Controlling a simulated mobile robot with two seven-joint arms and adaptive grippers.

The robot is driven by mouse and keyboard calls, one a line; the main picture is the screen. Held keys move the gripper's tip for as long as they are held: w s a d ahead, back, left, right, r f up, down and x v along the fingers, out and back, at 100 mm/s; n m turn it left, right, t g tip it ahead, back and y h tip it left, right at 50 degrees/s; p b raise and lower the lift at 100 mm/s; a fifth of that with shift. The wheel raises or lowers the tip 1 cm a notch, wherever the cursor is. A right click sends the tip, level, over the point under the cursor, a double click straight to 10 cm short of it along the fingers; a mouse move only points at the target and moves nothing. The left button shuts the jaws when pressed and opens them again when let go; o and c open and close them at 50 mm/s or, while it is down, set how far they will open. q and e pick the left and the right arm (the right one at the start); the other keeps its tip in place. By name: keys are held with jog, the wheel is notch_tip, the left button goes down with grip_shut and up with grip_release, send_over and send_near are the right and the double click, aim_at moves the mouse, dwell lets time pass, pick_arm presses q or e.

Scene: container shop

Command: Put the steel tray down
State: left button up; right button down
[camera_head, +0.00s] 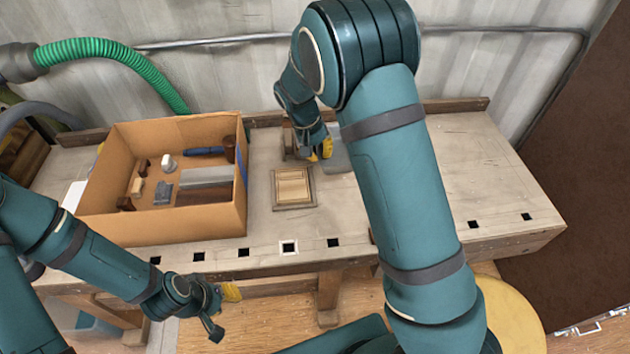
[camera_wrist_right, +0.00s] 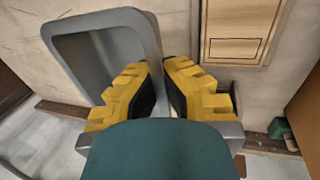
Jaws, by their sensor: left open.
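The steel tray (camera_head: 339,158) is grey and shallow. In the head view it is at the back of the workbench, partly hidden by my right arm. In the right wrist view the tray (camera_wrist_right: 103,60) fills the upper left, its right rim running down between the yellow fingers. My right gripper (camera_head: 322,150) is at this rim; its fingers (camera_wrist_right: 163,85) are closed around it. From these views I cannot tell whether the tray's underside touches the bench. My left gripper (camera_head: 222,308) is open and empty, low in front of the bench's front edge.
A cardboard box (camera_head: 165,228) with several tools and blocks stands on the left of the workbench (camera_head: 490,190). A small framed wooden piece (camera_head: 293,187) lies right of the box, close to the tray. The right part of the bench is bare. A yellow round top (camera_head: 515,320) is at lower right.

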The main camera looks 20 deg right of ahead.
aim_at(322, 183)
notch_tip(322, 183, down, 9)
jog(key=shift+r+b, duration=0.1)
jog(key=shift+b, duration=0.75)
jog(key=shift+r, duration=0.1)
jog(key=c, duration=1.7)
grip_release()
jog(key=shift+f, duration=0.25)
jog(key=shift+o, duration=1.4)
jog(key=shift+r, duration=0.15)
